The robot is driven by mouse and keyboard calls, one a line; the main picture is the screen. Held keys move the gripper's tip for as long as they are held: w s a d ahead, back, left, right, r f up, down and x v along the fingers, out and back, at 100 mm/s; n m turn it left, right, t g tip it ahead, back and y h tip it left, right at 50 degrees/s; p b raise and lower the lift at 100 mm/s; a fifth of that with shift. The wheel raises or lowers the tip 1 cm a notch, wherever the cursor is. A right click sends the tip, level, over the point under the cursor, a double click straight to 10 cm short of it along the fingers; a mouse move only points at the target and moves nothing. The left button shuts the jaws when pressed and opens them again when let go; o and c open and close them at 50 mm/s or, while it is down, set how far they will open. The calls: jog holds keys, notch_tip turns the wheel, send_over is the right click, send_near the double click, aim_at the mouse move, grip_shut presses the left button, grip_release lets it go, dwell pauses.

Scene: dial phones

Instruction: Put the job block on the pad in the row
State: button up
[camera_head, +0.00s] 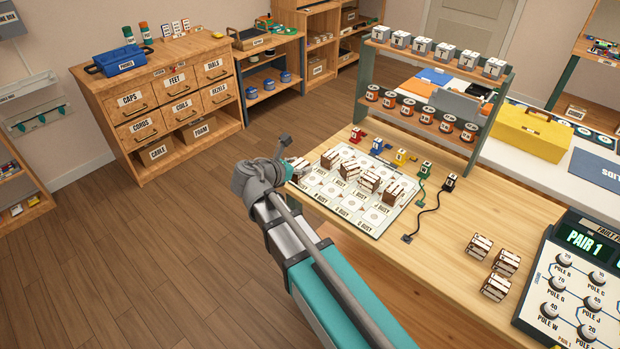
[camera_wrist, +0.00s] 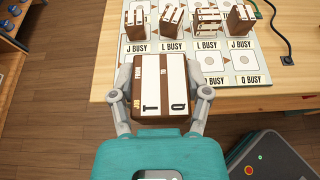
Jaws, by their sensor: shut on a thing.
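My gripper (camera_wrist: 162,92) is shut on a brown-and-white block (camera_wrist: 160,82) marked T and Q. In the wrist view it holds the block at the near edge of the pad board (camera_wrist: 188,60). I cannot tell whether the block touches the board. Nearer pads with round marks, such as one pad (camera_wrist: 210,60), are bare.
Several spare blocks (camera_head: 480,246) stand on the wooden table (camera_head: 440,270) beside the dial console (camera_head: 577,285), whose display reads PAIR 1. A two-tier rack (camera_head: 425,85) stands at the back.

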dwell(0.3)
jog(key=w+d+f+b, duration=0.1)
jog(key=w+f+b, duration=0.2)
jog(key=w, duration=0.1)
jog(key=w+d+f+b, duration=0.1)
jog(key=w+f+b, duration=0.2)
jog(key=w, duration=0.1)
jog(key=w+f+b, duration=0.3)
jog(key=w, duration=0.2)
jog(key=shift+d, duration=0.4)
jog(key=shift+f, duration=0.1)
jog(key=shift+w+f+b, duration=0.4)
jog(key=shift+f+b, duration=0.4)
jog(key=shift+b, duration=0.05)
jog(key=shift+d+f+b, duration=0.1)
jog(key=shift+f+b, duration=1.05)
jog(key=shift+b, duration=0.05)
jog(key=shift+f, duration=0.1)
